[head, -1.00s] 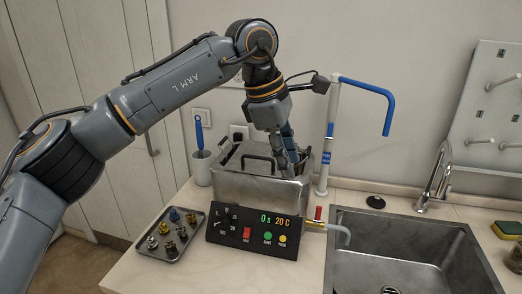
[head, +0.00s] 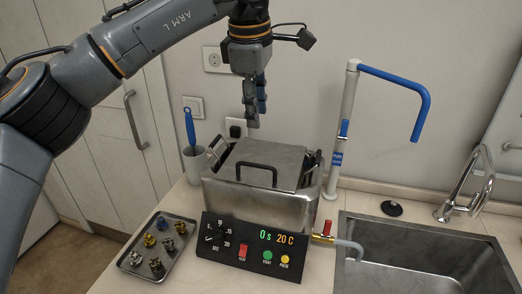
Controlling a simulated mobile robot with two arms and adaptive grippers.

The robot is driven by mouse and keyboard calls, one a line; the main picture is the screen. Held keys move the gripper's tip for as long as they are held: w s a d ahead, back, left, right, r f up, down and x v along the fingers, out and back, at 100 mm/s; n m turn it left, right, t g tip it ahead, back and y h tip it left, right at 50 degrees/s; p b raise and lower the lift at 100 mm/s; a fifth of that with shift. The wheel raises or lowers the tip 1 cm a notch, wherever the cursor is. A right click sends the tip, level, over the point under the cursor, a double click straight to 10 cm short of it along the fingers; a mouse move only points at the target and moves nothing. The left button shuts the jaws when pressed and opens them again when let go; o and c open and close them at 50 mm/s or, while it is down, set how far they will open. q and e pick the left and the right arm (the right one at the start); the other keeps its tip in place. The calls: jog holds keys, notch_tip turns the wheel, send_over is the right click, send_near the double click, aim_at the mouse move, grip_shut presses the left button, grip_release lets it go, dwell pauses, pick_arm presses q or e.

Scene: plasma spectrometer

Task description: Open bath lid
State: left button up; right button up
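The steel bath (head: 255,208) stands on the counter behind its black control panel. Its grey metal lid (head: 275,155) lies over the top and looks shut, with a black bar handle (head: 256,167) near the front edge. My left gripper (head: 252,122) hangs pointing down above the back of the lid, apart from it, with nothing visible held. Its fingers are seen edge-on, so their opening is unclear. My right gripper is not in view.
The control panel (head: 255,245) reads 0 s and 20 C. A tray of small fittings (head: 157,247) lies left. A white cup with a blue-handled tool (head: 193,165) stands behind it. A white post with a blue arm (head: 345,135) and a sink (head: 430,255) are right.

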pick_arm(q)
send_near(260, 165)
jog(key=f+p, duration=0.1)
jog(key=f, duration=0.1)
jog(key=w+f+p, duration=0.1)
jog(key=f, duration=0.3)
jog(key=shift+w+d+p, duration=0.1)
jog(key=shift+w+p, duration=0.15)
jog(key=shift+p, duration=0.15)
jog(key=shift+f, duration=0.75)
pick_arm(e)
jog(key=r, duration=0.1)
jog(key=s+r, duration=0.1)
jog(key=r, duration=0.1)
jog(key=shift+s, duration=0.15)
pick_arm(q)
jog(key=shift+w, duration=0.1)
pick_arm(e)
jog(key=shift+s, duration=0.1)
pick_arm(q)
grip_shut()
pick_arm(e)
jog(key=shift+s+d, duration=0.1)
